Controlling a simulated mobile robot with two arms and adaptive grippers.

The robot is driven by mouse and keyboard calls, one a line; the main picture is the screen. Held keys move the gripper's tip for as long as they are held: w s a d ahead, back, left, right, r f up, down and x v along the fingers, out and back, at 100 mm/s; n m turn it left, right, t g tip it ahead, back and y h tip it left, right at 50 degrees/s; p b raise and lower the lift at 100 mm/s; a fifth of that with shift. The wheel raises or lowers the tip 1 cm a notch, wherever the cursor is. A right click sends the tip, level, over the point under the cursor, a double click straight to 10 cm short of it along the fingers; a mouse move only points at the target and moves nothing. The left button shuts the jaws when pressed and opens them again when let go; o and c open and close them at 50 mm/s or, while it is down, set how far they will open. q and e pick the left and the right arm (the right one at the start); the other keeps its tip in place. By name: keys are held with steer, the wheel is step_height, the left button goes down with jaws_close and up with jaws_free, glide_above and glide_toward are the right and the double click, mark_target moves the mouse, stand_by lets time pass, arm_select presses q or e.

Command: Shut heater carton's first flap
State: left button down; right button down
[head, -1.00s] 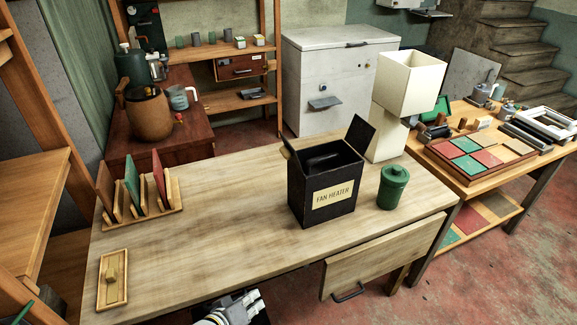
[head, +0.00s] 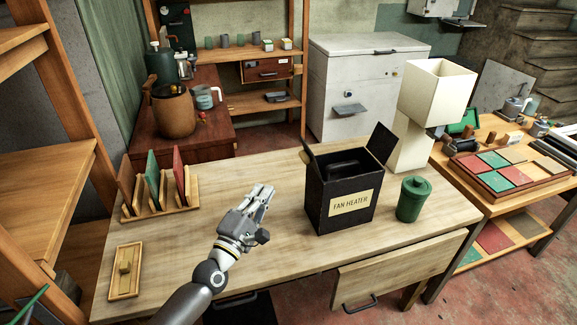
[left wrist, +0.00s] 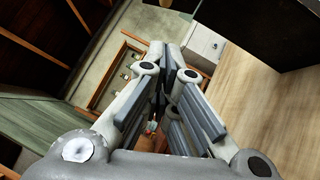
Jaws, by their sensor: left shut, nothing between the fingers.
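The heater carton (head: 340,201) is a black box labelled FAN HEATER, standing upright on the wooden table. One flap (head: 382,143) stands up at its right side, and another flap (head: 307,152) stands up at its left side. A dark thing shows inside the open top. My left gripper (head: 268,192) is above the table to the left of the carton, apart from it. Its fingers (left wrist: 170,75) are together and empty in the left wrist view. The carton's dark side (left wrist: 262,22) seems to show at the upper right there. My right gripper is not in view.
A green lidded canister (head: 412,200) stands close to the carton's right, with a cream lamp (head: 408,150) behind it. A rack with upright panels (head: 158,208) and a small wooden tray (head: 125,284) are at the left. The table's middle left (head: 225,195) is clear.

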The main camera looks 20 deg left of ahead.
mark_target(306, 159)
arm_select(q)
steer(key=w+d+r+p, duration=0.2)
steer(key=w+d, duration=0.2)
steer(key=w, duration=0.5)
steer(key=shift+r, duration=0.3)
steer(key=shift+d, duration=0.1)
steer(key=shift+r+p, duration=0.1)
steer(key=shift+p, duration=0.3)
